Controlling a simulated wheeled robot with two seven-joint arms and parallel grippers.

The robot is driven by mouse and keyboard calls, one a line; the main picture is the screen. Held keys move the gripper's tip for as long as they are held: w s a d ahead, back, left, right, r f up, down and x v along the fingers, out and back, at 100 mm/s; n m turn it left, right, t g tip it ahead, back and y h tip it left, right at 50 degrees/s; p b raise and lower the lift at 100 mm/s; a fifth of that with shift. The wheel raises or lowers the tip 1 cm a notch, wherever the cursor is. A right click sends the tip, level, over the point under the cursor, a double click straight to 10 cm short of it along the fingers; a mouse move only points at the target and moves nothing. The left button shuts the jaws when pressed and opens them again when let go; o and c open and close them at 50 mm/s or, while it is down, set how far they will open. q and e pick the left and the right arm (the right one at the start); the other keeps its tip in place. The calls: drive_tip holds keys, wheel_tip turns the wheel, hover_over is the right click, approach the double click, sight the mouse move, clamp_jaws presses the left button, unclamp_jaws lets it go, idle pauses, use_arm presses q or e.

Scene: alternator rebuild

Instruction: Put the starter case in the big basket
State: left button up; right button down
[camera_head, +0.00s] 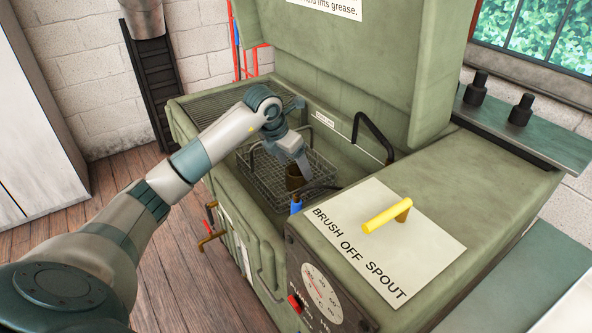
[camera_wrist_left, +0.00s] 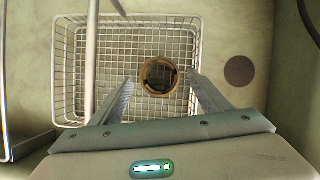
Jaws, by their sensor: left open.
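The starter case (camera_head: 293,179) is a dark brown hollow cylinder inside the wire basket (camera_head: 258,180) in the washer's tub. In the left wrist view the case (camera_wrist_left: 146,78) shows as a round, copper-coloured rim with a dark opening, over the mesh floor of the basket (camera_wrist_left: 72,103), right of its middle. My left gripper (camera_head: 304,172) reaches down into the tub, close to the case. In the left wrist view its two fingers (camera_wrist_left: 160,88) are spread, with the case showing between and just beyond their tips. I cannot tell whether they touch it. My right gripper is out of view.
The green washer's raised lid (camera_head: 350,70) stands behind the tub. A black bent handle (camera_head: 374,135) rises at the tub's right. A yellow-handled tool (camera_head: 388,215) lies on the sign on the right-hand top. A blue-tipped spout (camera_head: 296,206) is near the basket's front.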

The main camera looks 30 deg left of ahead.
use_arm(q)
drive_tip(key=v, duration=0.8)
drive_tip(key=shift+r, duration=0.25)
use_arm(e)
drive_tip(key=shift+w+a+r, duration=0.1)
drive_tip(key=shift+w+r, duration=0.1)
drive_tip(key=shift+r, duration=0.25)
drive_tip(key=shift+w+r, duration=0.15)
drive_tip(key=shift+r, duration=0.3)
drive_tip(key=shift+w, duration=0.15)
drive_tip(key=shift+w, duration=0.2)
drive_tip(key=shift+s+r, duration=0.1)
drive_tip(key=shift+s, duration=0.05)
